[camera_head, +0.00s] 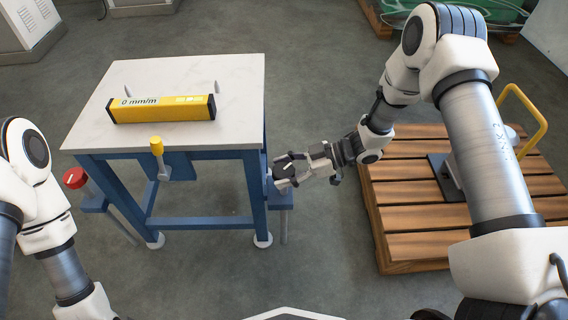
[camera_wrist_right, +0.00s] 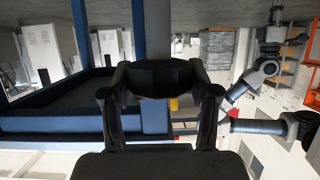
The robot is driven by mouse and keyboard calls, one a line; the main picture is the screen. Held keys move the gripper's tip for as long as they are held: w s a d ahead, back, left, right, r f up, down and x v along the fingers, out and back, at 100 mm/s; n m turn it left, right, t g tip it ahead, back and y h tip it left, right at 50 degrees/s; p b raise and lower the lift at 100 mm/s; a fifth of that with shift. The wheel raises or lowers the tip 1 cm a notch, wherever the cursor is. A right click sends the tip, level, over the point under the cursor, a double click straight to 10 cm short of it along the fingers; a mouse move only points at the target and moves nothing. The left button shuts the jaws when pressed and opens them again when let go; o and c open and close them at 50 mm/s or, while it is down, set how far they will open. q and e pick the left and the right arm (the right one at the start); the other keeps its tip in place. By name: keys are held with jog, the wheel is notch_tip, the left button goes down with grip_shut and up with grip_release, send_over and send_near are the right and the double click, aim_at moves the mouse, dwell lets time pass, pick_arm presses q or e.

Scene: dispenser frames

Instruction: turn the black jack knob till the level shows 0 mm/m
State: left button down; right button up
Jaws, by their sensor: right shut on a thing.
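The yellow level (camera_head: 165,109) lies on the pale top of the blue-legged table (camera_head: 185,72), and its display reads 0 mm/m. The black jack knob (camera_head: 287,168) is on the table's right side, partly hidden by my right gripper (camera_head: 283,173). The right gripper is shut on the knob. In the right wrist view the dark knob (camera_wrist_right: 158,78) sits between the two fingers (camera_wrist_right: 160,95). My left arm enters at the left edge of the head view, but its gripper is out of the picture.
A red knob (camera_head: 75,178) is on the table's left side, and a yellow knob (camera_head: 157,146) is at its front edge. Two small pins stand behind the level. A wooden pallet (camera_head: 412,249) with a yellow handle (camera_head: 538,128) is at the right. Grey floor is clear between.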

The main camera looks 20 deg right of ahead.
jog(key=shift+r+n+g+p, duration=0.3)
jog(key=shift+n+g+p, duration=0.2)
jog(key=shift+n+g, duration=0.15)
jog(key=shift+f+n+g, duration=0.35)
jog(key=shift+n+g, duration=0.4)
jog(key=shift+g, duration=0.2)
pick_arm(q)
notch_tip(320, 180, up, 3)
jog(key=shift+f, duration=0.2)
pick_arm(e)
jog(key=o, duration=1.2)
jog(key=v, duration=1.2)
jog(key=shift+f, duration=0.15)
